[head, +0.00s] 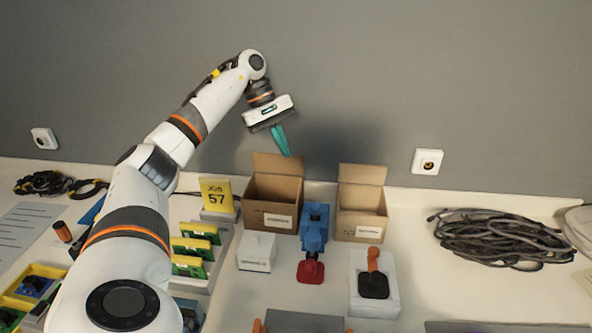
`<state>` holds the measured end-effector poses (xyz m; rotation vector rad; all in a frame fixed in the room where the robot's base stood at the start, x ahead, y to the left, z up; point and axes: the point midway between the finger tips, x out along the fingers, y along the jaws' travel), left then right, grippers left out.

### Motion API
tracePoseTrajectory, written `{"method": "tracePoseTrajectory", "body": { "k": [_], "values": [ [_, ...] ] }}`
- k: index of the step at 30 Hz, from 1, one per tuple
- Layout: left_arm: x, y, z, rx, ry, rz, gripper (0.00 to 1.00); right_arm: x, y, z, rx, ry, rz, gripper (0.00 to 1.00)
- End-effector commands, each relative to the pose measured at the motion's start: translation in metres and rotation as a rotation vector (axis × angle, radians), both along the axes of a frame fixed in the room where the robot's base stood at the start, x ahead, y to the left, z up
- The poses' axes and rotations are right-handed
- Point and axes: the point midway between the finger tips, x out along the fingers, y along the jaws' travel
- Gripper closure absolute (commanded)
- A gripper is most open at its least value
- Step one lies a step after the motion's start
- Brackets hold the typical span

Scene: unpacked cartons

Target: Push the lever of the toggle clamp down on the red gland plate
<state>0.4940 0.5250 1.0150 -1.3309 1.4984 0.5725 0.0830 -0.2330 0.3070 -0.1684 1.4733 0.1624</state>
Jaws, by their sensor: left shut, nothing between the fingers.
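A blue upright device (314,228) stands on the bench near the middle, in front of the cartons. A red piece (311,271) sits at its near foot; this looks like the red gland plate. To the right, an orange lever (374,259) rises from a black base on a white block (388,305). I cannot tell for sure which of the two is the toggle clamp. My left gripper (286,152) has teal fingers, shut and empty. It is raised above and behind the blue device, against the grey wall, touching nothing. My right gripper is not in view.
Two open cartons (270,217) (361,226) stand at the back. A small white box (257,252) is left of the blue device. A yellow sign (217,195) and green-yellow modules (190,247) lie further left. A cable coil (503,238) lies right. The bench before it is mostly clear.

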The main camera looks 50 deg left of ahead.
Motion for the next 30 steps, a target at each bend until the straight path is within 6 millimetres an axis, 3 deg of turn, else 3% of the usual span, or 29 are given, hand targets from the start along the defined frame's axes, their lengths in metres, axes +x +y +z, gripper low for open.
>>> {"method": "tracePoseTrajectory", "body": {
  "k": [14,21,30],
  "values": [
    [0.010,-0.043,-0.083,-0.001,0.005,-0.003,1.00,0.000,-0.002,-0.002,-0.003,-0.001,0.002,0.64],
    [0.004,-0.072,-0.093,0.001,0.002,-0.002,1.00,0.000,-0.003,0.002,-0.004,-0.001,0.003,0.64],
    [0.003,-0.078,-0.095,-0.001,0.001,0.001,1.00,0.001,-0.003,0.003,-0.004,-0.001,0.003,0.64]
  ]
}}
